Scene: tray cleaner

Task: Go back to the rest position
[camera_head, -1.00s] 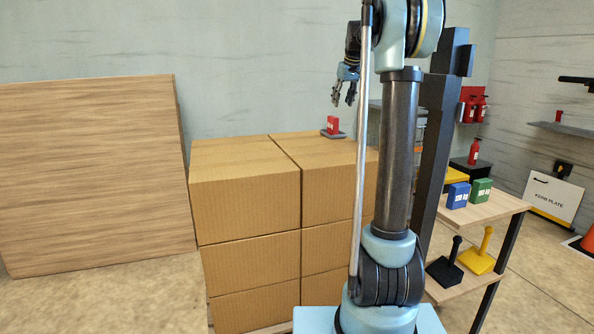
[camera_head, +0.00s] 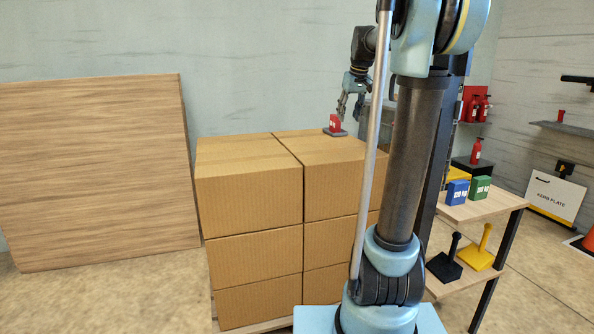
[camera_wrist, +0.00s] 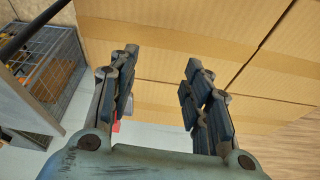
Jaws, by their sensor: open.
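My gripper (camera_head: 350,112) is open and empty at the back of the box stack in the head view. Its fingers point down, close to a small red block (camera_head: 335,122) and slightly right of it. The block stands on a small dark tray (camera_head: 336,132) on top of the cardboard boxes (camera_head: 250,203). I cannot tell the exact gap between fingers and block. In the wrist view my gripper (camera_wrist: 160,66) shows both fingers spread apart with nothing between them. A bit of red (camera_wrist: 116,126) shows beside the left finger, mostly hidden.
A wooden panel (camera_head: 95,170) leans on the left wall. At right, a shelf table (camera_head: 488,208) holds a blue block (camera_head: 457,193), a green block (camera_head: 481,187), and black and yellow tools below. Red extinguishers (camera_head: 475,150) are behind. A wire cage (camera_wrist: 50,65) shows in the wrist view.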

